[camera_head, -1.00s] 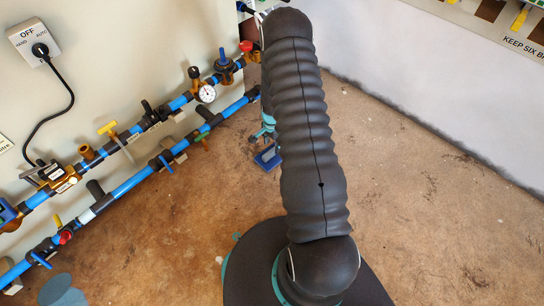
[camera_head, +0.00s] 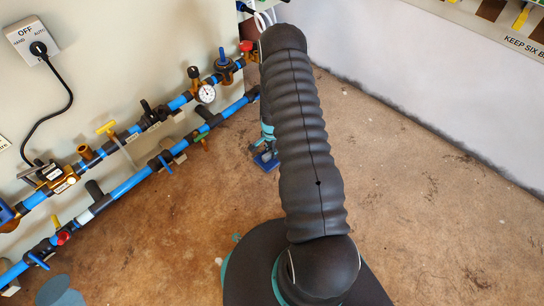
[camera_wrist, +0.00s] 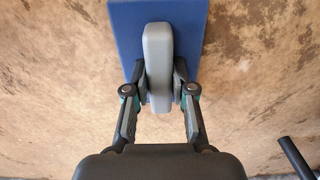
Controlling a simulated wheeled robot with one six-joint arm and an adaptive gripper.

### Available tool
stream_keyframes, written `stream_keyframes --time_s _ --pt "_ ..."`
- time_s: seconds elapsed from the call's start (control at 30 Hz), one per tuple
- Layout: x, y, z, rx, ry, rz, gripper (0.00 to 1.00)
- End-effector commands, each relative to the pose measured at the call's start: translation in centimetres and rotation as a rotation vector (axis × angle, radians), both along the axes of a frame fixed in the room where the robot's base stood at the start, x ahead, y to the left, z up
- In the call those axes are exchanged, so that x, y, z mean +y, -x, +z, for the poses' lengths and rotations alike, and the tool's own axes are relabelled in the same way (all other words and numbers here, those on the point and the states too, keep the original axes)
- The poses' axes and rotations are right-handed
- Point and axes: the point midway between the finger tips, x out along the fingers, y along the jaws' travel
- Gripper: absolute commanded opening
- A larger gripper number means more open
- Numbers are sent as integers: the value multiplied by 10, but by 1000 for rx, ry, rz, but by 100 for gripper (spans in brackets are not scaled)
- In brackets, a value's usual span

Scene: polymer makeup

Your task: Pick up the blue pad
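The blue pad (camera_wrist: 125,35) is a flat blue rectangle with a long rounded grey grip (camera_wrist: 158,60) on top. In the wrist view it lies straight ahead of my gripper (camera_wrist: 160,80), with the fingers drawn in on both sides of the grey grip and seeming to touch it. In the head view only a small blue part of the pad (camera_head: 266,162) shows, low near the floor, just left of my arm. My gripper there is mostly hidden behind my arm. I cannot tell whether the pad is clear of the floor.
Blue pipes (camera_head: 130,183) with valves and a gauge (camera_head: 206,94) run along the left wall, close to my gripper. A switch box (camera_head: 33,42) with a black cable hangs above them. The brown floor (camera_head: 400,200) to the right is clear up to the white wall.

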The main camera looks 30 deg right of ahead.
Motion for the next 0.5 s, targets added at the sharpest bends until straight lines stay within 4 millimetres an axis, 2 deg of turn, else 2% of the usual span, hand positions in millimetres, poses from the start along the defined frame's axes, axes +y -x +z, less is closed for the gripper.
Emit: stream_keyframes --time_s 0.33,0.5 --pt "0 0 2 0 0 0 0" --pt "0 0 16 -1 1 0 0"
